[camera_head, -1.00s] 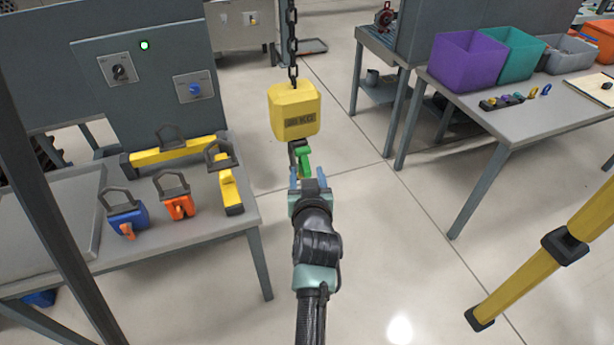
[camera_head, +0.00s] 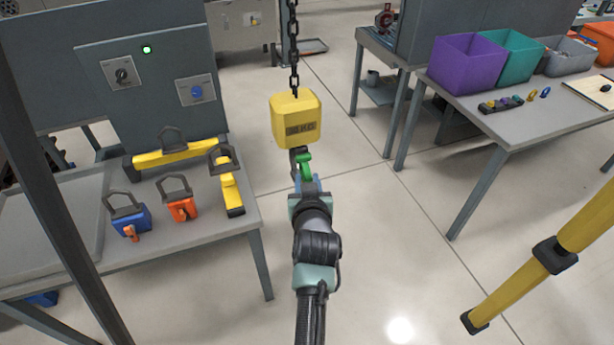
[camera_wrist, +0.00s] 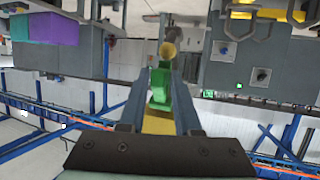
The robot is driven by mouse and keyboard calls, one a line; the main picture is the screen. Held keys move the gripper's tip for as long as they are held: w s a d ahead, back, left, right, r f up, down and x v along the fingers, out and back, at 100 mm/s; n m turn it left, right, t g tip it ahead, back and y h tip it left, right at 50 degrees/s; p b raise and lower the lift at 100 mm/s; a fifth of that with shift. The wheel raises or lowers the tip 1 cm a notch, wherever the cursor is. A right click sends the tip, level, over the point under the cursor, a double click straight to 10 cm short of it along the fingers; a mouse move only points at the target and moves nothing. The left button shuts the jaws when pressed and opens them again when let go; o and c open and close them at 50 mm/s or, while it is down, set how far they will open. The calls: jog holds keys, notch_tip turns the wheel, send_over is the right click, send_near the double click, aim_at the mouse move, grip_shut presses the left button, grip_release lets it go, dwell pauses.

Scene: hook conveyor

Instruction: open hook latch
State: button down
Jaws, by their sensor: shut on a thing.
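The yellow hook block (camera_head: 296,120) hangs on a dark chain (camera_head: 293,45). Below it is the dark hook (camera_head: 296,160) with a green latch (camera_head: 304,165) on its right side. My gripper (camera_head: 306,183) reaches up from below and is shut on the green latch. The fingers hide part of the latch and the hook's lower end.
A table (camera_head: 180,235) at left holds a blue block (camera_head: 129,217), an orange block (camera_head: 179,203) and yellow lifting pieces (camera_head: 175,154). A table (camera_head: 545,125) at right carries a purple bin (camera_head: 467,63) and other bins. A yellow post (camera_head: 555,255) stands at lower right. The floor between is clear.

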jog(key=shift+s+d+r+g+h+p, duration=0.2)
jog(key=shift+r+g+p, duration=0.25)
jog(key=shift+p, duration=0.8)
jog(key=shift+s+d+r+g+h+p, duration=0.15)
jog(key=shift+r+g+p, duration=0.25)
jog(key=shift+p, duration=0.85)
jog(key=shift+s+d+r+n+g+p, duration=0.15)
jog(key=shift+r+g+p, duration=0.4)
jog(key=shift+p, duration=0.7)
jog(key=shift+w+r+n+g+p, duration=0.25)
jog(key=shift+r+p, duration=0.35)
jog(key=shift+p, duration=0.65)
jog(key=shift+s+r+g+h+p, duration=0.15)
jog(key=shift+s+g+h+p, duration=0.15)
jog(key=shift+p, duration=0.25)
jog(key=shift+d, duration=0.1)
notch_tip(320, 180, up, 2)
jog(key=g, duration=0.2)
jog(key=shift+g+h, duration=0.35)
